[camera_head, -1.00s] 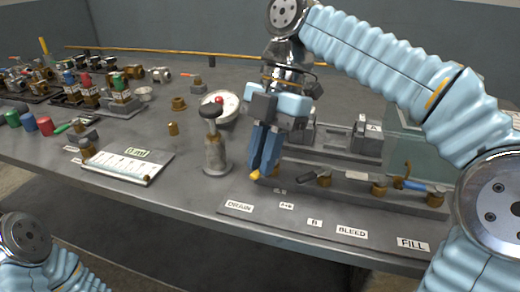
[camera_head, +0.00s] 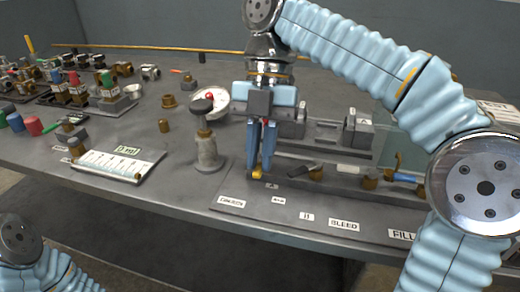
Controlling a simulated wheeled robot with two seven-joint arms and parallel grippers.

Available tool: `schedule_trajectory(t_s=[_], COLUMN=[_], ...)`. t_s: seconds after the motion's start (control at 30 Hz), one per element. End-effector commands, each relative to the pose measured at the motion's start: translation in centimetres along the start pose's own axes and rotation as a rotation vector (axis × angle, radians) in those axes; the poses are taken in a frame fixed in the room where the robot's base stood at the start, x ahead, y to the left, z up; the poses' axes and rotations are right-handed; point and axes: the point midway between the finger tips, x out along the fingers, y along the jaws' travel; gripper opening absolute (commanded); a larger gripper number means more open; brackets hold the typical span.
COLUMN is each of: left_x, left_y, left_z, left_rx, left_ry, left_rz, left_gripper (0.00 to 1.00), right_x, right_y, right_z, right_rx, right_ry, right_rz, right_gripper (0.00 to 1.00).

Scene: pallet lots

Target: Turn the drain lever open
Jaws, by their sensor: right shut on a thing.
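The DRAIN label (camera_head: 231,202) lies at the front left of the valve panel. Just behind it, a small brass part of the drain valve (camera_head: 257,174) shows under my right gripper (camera_head: 259,168). My right gripper points down and is shut on the drain lever; the fingers hide most of the lever, so its exact angle cannot be told. My left arm shows at the lower left, but its gripper is out of view.
More brass valves (camera_head: 370,180) line the panel to the right, one with a blue handle (camera_head: 403,178). A hand pump (camera_head: 207,150) stands close on the left, with a round gauge (camera_head: 215,101) behind it. A white chart (camera_head: 112,164) lies further left.

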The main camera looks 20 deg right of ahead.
Motion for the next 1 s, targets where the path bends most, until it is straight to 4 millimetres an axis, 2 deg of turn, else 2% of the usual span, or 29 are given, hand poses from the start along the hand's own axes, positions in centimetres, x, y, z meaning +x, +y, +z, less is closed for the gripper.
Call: schedule_trajectory(t_s=[0.17, 0.2, 0.33, 0.83, 1.0], left_x=[0.00, 0.00, 0.00, 0.00, 0.00], left_y=[0.00, 0.00, 0.00, 0.00, 0.00], left_z=[0.00, 0.00, 0.00, 0.00, 0.00], left_rx=[0.000, 0.000, 0.000, 0.000, 0.000], left_ry=[0.000, 0.000, 0.000, 0.000, 0.000], left_rz=[0.000, 0.000, 0.000, 0.000, 0.000], left_gripper=[0.00, 0.00, 0.00, 0.00, 0.00], right_x=[-0.01, -0.01, -0.01, 0.00, -0.02], right_y=[-0.02, -0.02, -0.02, 0.02, 0.40], right_z=[0.02, 0.02, 0.01, -0.01, -0.01], right_rx=[0.000, 0.000, 0.000, 0.011, 0.141], right_ry=[-0.001, -0.001, -0.001, -0.001, -0.001], right_rz=[0.000, 0.000, 0.000, 0.005, 0.060], right_gripper=[0.00, 0.20, 0.40, 0.40, 0.40])
